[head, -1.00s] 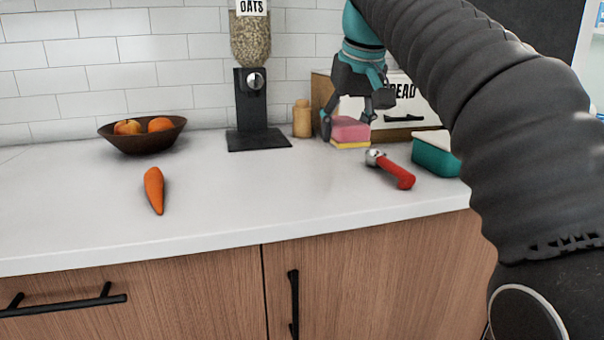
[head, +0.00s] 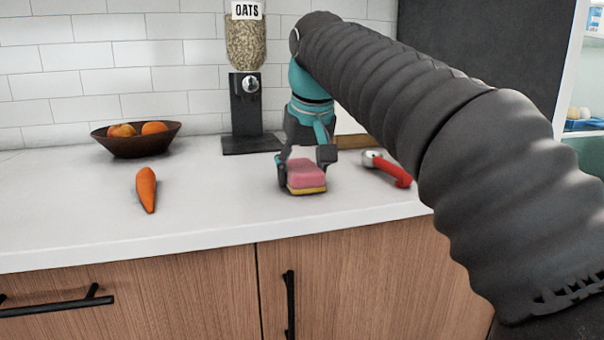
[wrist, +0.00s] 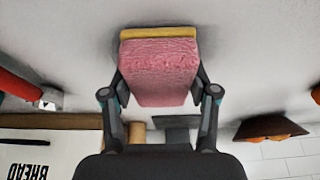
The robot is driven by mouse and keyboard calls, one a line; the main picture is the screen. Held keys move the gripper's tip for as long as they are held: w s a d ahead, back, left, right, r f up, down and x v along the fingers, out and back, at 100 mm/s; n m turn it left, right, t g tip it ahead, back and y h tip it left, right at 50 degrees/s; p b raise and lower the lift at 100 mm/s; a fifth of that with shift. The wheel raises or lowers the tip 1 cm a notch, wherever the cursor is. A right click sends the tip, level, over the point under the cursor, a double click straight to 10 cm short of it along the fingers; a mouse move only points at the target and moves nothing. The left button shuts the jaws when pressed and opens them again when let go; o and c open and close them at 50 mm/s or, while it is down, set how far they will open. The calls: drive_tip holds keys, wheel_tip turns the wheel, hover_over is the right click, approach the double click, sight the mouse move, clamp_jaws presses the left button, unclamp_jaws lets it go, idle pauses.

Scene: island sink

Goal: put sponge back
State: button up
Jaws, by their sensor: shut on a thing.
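The sponge (head: 307,177) is pink with a yellow layer along its lower front edge. My gripper (head: 307,170) is shut on it, with a finger on each side, over the front middle of the counter. In the wrist view the sponge (wrist: 158,70) sits between the two fingers of my gripper (wrist: 160,90), yellow layer at the top of the picture. I cannot tell whether its underside touches the counter or hangs just above it.
A red-handled tool (head: 388,168) lies right of my gripper. A carrot (head: 146,189) lies on the left, in front of a fruit bowl (head: 136,141). The oats dispenser (head: 246,110) stands behind. My arm hides most of the bread box (head: 352,141). The white counter (head: 215,195) is clear between carrot and sponge.

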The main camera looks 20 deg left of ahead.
drive_tip(key=shift+f, duration=0.1)
drive_tip(key=o, duration=1)
drive_tip(key=shift+r, duration=0.25)
drive_tip(key=p+v, duration=0.3)
drive_tip(key=v, duration=0.8)
drive_tip(key=shift+s+d+r, duration=0.15)
drive_tip(key=shift+r, duration=0.2)
